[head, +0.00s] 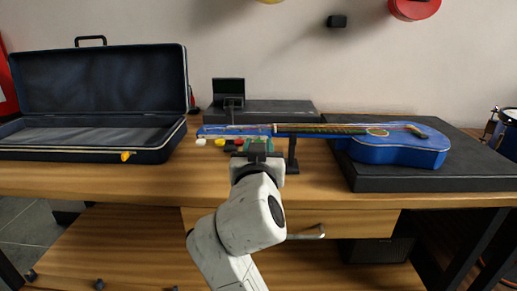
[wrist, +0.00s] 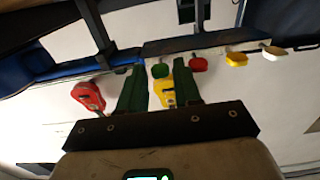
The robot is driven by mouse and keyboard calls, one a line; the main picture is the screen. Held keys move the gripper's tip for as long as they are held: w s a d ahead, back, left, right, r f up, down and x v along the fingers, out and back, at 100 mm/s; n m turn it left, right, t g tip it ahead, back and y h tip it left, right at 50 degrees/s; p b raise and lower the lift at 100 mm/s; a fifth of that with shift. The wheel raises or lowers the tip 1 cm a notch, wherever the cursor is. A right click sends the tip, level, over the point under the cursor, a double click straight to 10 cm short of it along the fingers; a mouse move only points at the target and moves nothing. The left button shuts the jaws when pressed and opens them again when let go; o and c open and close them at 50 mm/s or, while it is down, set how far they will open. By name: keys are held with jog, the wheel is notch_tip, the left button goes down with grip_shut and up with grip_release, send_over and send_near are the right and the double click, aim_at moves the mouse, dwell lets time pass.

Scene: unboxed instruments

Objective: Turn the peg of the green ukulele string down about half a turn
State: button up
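The blue ukulele (head: 402,150) lies on its side of the bench with its neck pointing left, past a dark upright support. Its pegs hang in a row below the headstock edge. In the wrist view the green peg (wrist: 160,70) is between the two dark green fingers of my gripper (wrist: 160,72), with a visible gap to each side. My gripper is open around it; contact does not show. Beside it are a red peg (wrist: 198,64), a yellow peg (wrist: 236,59) and a white peg (wrist: 273,52). In the head view my gripper (head: 258,150) hides the green peg.
A larger yellow object (wrist: 167,93) shows between the fingers and a red one (wrist: 88,96) left of them; I cannot tell what they are. A black pad (head: 400,182) bears the ukulele body. A small dark screen (head: 228,87) stands behind the headstock. An open case (head: 100,92) stands left.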

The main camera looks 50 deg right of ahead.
jog(key=p+v, duration=0.1)
jog(key=v, duration=0.9)
jog(key=shift+s+a, duration=0.3)
dwell(0.4)
jog(key=shift+f, duration=0.1)
